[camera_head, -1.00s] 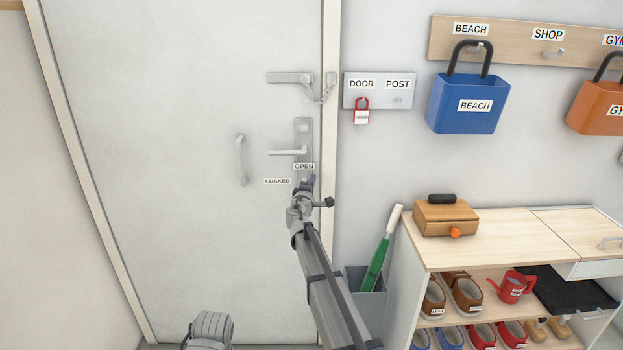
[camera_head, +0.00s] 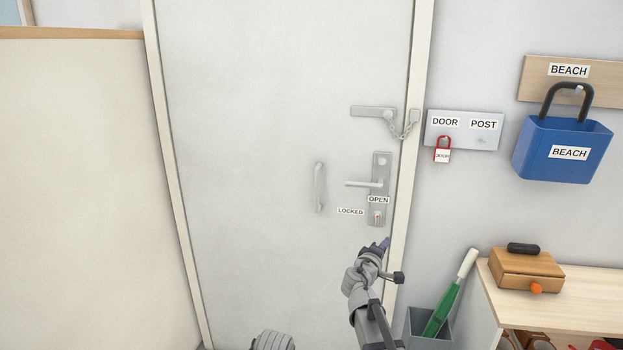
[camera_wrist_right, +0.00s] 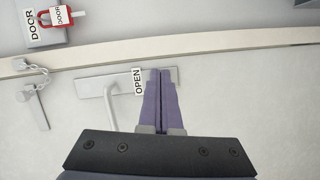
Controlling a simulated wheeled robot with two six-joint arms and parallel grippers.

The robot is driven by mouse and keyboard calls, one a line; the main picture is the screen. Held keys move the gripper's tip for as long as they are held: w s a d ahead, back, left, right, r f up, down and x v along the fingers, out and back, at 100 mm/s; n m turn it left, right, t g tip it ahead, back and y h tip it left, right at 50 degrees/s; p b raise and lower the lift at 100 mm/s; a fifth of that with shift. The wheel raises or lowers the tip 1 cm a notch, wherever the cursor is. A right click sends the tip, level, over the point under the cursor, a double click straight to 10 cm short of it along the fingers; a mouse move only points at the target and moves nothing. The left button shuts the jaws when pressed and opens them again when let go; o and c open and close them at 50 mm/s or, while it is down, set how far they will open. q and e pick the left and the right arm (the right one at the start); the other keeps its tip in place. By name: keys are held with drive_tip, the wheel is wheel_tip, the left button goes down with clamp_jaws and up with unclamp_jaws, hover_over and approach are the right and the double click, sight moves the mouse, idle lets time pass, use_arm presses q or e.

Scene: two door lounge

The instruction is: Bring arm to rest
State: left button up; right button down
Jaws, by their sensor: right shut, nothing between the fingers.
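My right gripper (camera_head: 386,243) is in front of the lower right part of the white door (camera_head: 260,130), below the lock plate (camera_head: 381,160). In the right wrist view its two purple fingers (camera_wrist_right: 160,75) are together with nothing between them, and their tips overlap the lock plate (camera_wrist_right: 95,85) in the picture. I cannot tell whether they touch it. The lever handle (camera_head: 362,183) lies level, with the OPEN and LOCKED labels below it. A rounded grey part of mine shows at the bottom edge; my left gripper is not in view.
A chain (camera_head: 405,125) hangs between door and frame. A blue BEACH bag (camera_head: 562,150) hangs at the right. A bin (camera_head: 428,328) with a green-and-white item and a wooden cabinet (camera_head: 550,312) stand at the lower right.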

drive_tip(key=s+a+f+m+g+y+p, duration=0.1)
drive_tip(key=s+a+f+g+y+p, duration=0.1)
drive_tip(key=s+a, duration=0.5)
drive_tip(key=s+a+f+m+g+y+p, duration=0.2)
drive_tip(key=s+a+g, duration=0.5)
drive_tip(key=s, duration=0.9)
drive_tip(key=s+a+f+m+g+y+p, duration=0.2)
drive_tip(key=s+a+f+g+y+p, duration=0.2)
drive_tip(key=s, duration=0.8)
drive_tip(key=a+f+g, duration=0.1)
drive_tip(key=a+f, duration=0.1)
drive_tip(key=a, duration=0.1)
drive_tip(key=shift+s, duration=0.15)
